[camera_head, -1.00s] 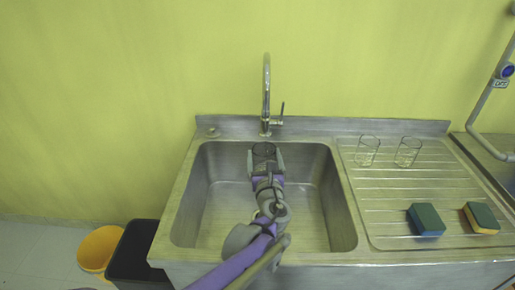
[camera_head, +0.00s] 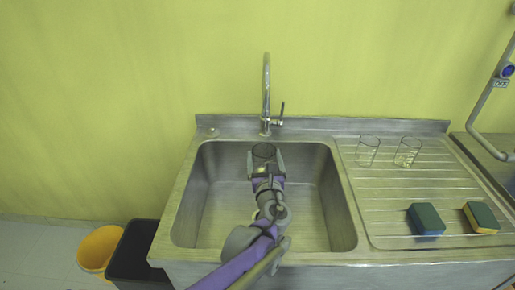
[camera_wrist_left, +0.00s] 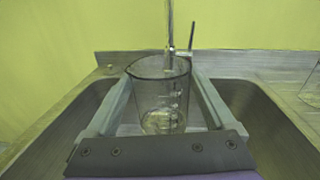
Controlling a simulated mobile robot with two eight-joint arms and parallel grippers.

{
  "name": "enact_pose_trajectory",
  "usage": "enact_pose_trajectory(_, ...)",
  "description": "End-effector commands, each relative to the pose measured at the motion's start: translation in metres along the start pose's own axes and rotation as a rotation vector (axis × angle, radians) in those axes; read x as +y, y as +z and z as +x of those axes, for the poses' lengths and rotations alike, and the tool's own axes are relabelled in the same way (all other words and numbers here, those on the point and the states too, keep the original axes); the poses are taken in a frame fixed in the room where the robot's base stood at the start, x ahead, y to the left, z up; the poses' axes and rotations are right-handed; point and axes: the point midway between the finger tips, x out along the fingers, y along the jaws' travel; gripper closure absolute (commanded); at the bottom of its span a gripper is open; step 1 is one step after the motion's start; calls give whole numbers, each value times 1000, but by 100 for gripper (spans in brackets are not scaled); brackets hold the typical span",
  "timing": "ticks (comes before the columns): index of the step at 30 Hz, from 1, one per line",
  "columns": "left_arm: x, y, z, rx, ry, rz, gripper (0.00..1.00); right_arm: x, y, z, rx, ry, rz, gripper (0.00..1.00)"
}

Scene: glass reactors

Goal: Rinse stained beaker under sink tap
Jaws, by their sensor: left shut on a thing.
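The beaker (camera_head: 263,152) is held upright over the sink basin (camera_head: 213,180), under the tap's spout. My left gripper (camera_head: 265,160) is shut on it, one finger on each side. In the left wrist view the beaker (camera_wrist_left: 160,92) is clear glass with graduation marks and a brownish tint near its bottom. The tap (camera_head: 266,95) stands at the back edge of the sink with its lever beside it. In the left wrist view the tap (camera_wrist_left: 171,25) rises behind the beaker. I cannot tell whether water runs. My right gripper is not in view.
Two clear glasses (camera_head: 367,150) (camera_head: 408,152) stand on the ribbed drainboard (camera_head: 385,190) at right. Two sponges (camera_head: 426,219) (camera_head: 481,217) lie in front of them. A black bin (camera_head: 135,252) and a yellow bucket (camera_head: 98,248) stand on the floor at left.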

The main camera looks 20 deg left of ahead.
Motion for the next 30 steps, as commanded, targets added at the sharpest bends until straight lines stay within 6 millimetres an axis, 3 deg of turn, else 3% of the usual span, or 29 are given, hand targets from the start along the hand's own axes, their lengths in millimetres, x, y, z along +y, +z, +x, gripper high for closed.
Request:
enact_pose_trajectory(13, 0, 2, -2, 0, 0, 0, 71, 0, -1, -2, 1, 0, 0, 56)
enact_pose_trajectory(30, -3, 35, -43, -1, -1, -1, 71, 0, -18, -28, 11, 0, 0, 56)
